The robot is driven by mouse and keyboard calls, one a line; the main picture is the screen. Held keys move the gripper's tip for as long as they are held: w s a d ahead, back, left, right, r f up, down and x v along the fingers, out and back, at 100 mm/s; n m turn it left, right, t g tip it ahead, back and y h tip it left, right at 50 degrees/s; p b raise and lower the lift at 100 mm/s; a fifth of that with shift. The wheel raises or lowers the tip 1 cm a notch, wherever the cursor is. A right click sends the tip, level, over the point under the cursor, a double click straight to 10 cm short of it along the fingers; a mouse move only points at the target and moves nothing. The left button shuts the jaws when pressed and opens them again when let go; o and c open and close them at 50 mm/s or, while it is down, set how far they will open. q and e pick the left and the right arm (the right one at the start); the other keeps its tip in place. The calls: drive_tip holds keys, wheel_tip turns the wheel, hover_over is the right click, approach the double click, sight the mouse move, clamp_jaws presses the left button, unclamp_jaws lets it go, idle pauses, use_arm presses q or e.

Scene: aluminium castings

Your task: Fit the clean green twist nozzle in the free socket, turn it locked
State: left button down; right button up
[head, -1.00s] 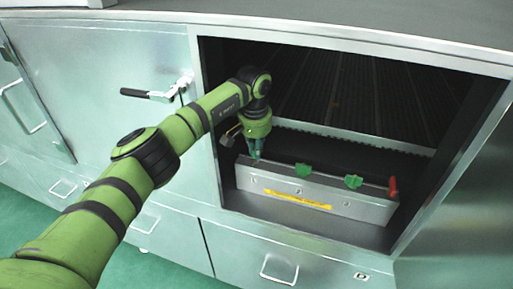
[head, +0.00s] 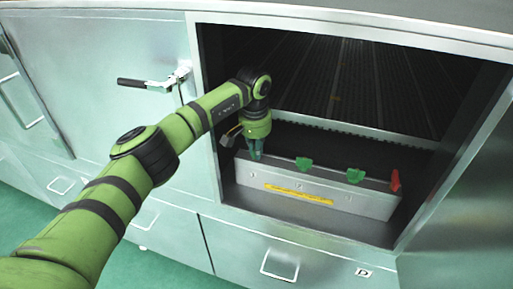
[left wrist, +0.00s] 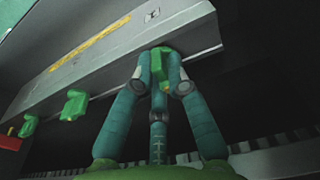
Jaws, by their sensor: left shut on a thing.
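My left gripper (head: 256,150) is over the left end of a grey metal bar (head: 350,202) inside the open cabinet. In the left wrist view its teal fingers are shut on a green twist nozzle (left wrist: 160,64). That nozzle is at the edge of the bar (left wrist: 120,52); the fingers partly cover it, and I cannot tell whether it is seated or locked. Two other green nozzles, a middle one (head: 304,163) and a right one (head: 354,175), stand along the bar. The socket under the held nozzle is hidden. My right gripper is not in view.
A red part (head: 395,181) stands at the bar's right end. A yellow strip (head: 298,194) marks the bar's front. The cabinet frame (head: 207,120) is close to my left arm. A dark ribbed surface (head: 340,80) lies behind. A door handle (head: 150,85) sticks out at left.

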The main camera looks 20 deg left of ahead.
use_arm(q)
drive_tip(key=shift+f, duration=0.25)
drive_tip(key=c, duration=1.2)
unclamp_jaws()
drive_tip(key=shift+o, duration=0.2)
wheel_tip(320, 180, up, 10)
drive_tip(key=shift+r, duration=0.1)
